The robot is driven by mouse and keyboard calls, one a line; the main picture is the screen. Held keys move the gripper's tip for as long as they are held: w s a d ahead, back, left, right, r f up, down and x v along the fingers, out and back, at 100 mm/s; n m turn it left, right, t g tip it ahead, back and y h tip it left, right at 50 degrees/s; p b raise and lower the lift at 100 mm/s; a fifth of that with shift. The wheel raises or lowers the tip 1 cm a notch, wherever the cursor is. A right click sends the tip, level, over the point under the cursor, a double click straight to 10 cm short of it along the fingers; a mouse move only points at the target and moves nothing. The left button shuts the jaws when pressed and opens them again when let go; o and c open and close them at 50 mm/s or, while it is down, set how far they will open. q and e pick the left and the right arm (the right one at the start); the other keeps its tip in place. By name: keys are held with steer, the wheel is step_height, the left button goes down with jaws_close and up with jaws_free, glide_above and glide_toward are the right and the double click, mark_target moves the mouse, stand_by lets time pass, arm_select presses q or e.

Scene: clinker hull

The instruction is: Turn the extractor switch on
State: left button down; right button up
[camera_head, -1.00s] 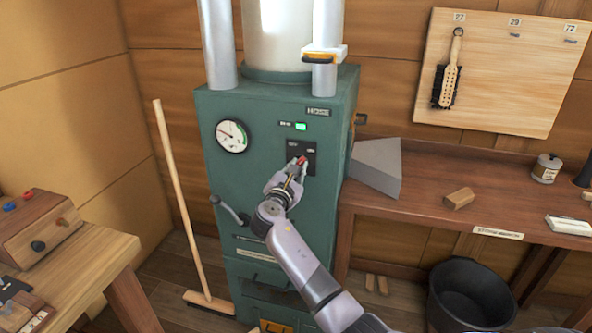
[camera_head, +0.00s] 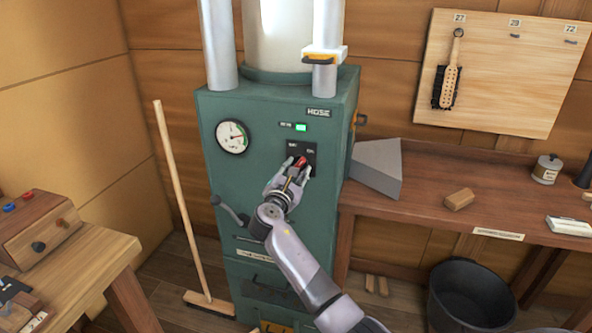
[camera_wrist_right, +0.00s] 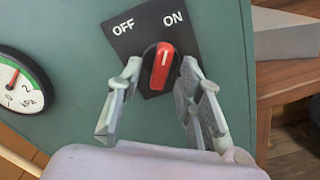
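The extractor switch is a red rotary knob (camera_wrist_right: 162,66) on a black plate (camera_wrist_right: 148,28) marked OFF at left and ON at right. In the right wrist view its red bar leans toward ON. The plate is on the front of the green extractor cabinet (camera_head: 268,120). My right gripper (camera_head: 296,166) is in front of the switch. Its fingers (camera_wrist_right: 161,64) are open, one on each side of the knob, with visible gaps. A lamp (camera_head: 301,127) above the plate glows green. My left gripper is not in view.
A pressure gauge (camera_head: 232,136) and a crank handle (camera_head: 230,211) are on the cabinet front. A broom (camera_head: 180,195) leans at its left. A bench (camera_head: 428,205) with a grey wedge (camera_head: 377,166) stands at the right, a black bucket (camera_head: 470,297) below it.

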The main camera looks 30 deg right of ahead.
steer(key=v, duration=1.1)
steer(key=shift+s, duration=0.2)
steer(key=shift+a+f, duration=0.1)
steer(key=shift+a, duration=0.05)
steer(key=s+a+f+m+g+y, duration=0.1)
steer(key=s+a+f+y, duration=0.25)
steer(key=f, duration=1.35)
steer(key=s+a+f+g+y, duration=0.2)
steer(key=f+y, duration=0.3)
steer(key=f, duration=1.2)
steer(key=s+a+f+m+g+y, duration=0.3)
steer(key=s+f+m, duration=0.2)
steer(key=s+f, duration=1.3)
steer(key=s+f+m+g+y, duration=0.1)
steer(key=s+f+m, duration=0.4)
steer(key=s, duration=1)
steer(key=s+a+f+m+g+y, duration=0.1)
steer(key=s+f+m+g, duration=0.2)
steer(key=s, duration=1.2)
step_height(320, 180, down, 5)
steer(key=m, duration=0.2)
steer(key=shift+a+m+g, duration=0.3)
steer(key=shift+a, duration=0.05)
